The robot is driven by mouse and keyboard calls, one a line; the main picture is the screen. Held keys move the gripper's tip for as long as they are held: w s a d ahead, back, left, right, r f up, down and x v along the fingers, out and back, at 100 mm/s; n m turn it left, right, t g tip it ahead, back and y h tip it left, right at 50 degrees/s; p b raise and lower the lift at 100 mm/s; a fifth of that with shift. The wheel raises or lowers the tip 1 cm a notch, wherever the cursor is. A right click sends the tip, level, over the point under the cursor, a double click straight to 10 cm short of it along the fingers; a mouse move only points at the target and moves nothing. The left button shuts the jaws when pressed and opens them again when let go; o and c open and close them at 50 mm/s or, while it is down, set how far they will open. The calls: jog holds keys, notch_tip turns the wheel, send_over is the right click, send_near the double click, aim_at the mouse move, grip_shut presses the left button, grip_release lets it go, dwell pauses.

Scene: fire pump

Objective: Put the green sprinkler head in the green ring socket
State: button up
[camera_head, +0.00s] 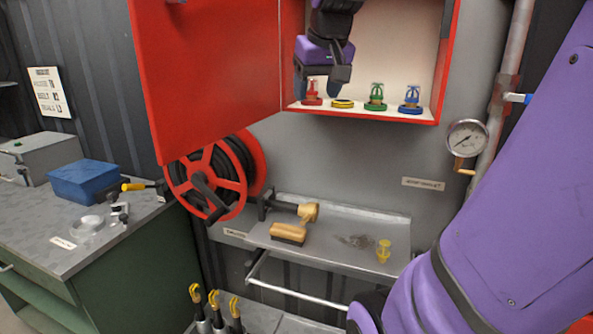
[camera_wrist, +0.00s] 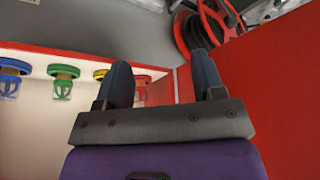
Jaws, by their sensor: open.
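The green sprinkler head (camera_head: 377,91) stands upright at the green ring socket (camera_head: 375,106) on the floor of the open red cabinet. In the wrist view the green head (camera_wrist: 62,88) appears upside down with the green ring (camera_wrist: 63,71) around its base. It looks seated there, though the exact fit is too small to tell. My gripper (camera_head: 320,84) is open and empty inside the cabinet's left part, near the red head and apart from the green one.
A red sprinkler head (camera_head: 312,92) and a blue one (camera_head: 411,97) stand in the cabinet beside an empty yellow ring (camera_head: 343,104). The open red door (camera_head: 210,70) bounds the left.

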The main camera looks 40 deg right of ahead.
jog(key=s+a+f+n+y, duration=0.1)
jog(key=s+a+f+n, duration=0.1)
jog(key=s+a+f, duration=0.2)
jog(key=s+a+f+n+y, duration=0.1)
jog(key=s+a+f, duration=0.4)
jog(key=a, duration=0.6)
jog(key=shift+s+f+n+t, duration=0.35)
jog(key=shift+s+n, duration=0.25)
jog(key=shift+s, duration=0.25)
